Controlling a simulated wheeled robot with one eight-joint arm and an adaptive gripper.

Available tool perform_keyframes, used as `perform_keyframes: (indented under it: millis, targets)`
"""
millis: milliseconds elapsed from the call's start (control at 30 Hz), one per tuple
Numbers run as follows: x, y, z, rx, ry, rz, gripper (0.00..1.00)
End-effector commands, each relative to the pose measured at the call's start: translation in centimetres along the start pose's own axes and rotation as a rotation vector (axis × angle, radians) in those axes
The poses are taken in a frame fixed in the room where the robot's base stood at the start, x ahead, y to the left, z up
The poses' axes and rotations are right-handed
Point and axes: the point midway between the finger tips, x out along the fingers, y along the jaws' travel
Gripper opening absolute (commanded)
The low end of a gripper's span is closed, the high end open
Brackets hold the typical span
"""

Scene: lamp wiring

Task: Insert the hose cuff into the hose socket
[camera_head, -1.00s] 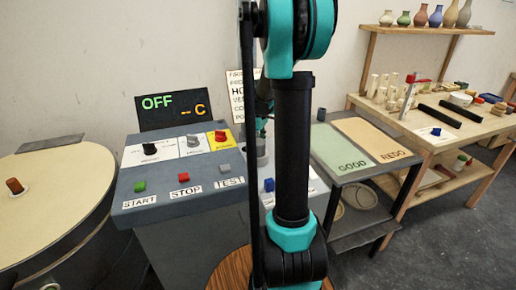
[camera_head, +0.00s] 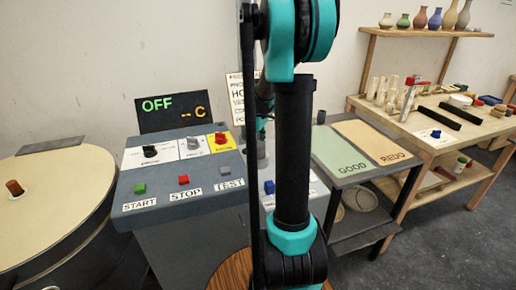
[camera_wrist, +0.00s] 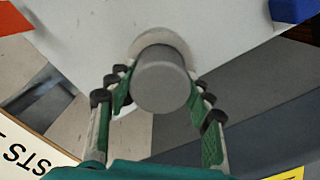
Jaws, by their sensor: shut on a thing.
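A plain grey cylinder (camera_wrist: 160,82), seemingly the hose cuff, stands between the two green fingers of my gripper (camera_wrist: 160,88) in the wrist view. My gripper is shut on it. A pale round collar (camera_wrist: 168,40) shows around the cylinder's far end, at a white panel; it may be the hose socket. I cannot tell whether the cylinder is inside the collar or only in front of it. In the head view my arm hides most of this spot, and only part of a grey upright piece (camera_head: 262,152) shows beside the dark link.
A blue button (camera_head: 269,187) sits on the white panel near the gripper. The grey console (camera_head: 180,205) with knobs and buttons stands to the left, its display (camera_head: 172,110) reading OFF. The GOOD/REDO table (camera_head: 345,160) and a cluttered wooden bench (camera_head: 445,140) stand right.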

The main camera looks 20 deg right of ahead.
Motion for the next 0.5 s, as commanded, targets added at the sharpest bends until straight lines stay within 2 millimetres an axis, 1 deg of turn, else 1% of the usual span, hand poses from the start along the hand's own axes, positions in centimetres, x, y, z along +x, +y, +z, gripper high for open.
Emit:
perform_keyframes:
  millis: [67,100,267,500]
  targets:
    - [0.05,-0.01,0.02,0.000,0.000,0.000,0.22]
    - [0.06,-0.01,0.02,0.000,0.000,0.000,0.55]
    - [0.05,-0.02,0.02,0.000,0.000,0.000,0.75]
    - [0.04,-0.01,0.02,0.000,0.000,0.000,0.75]
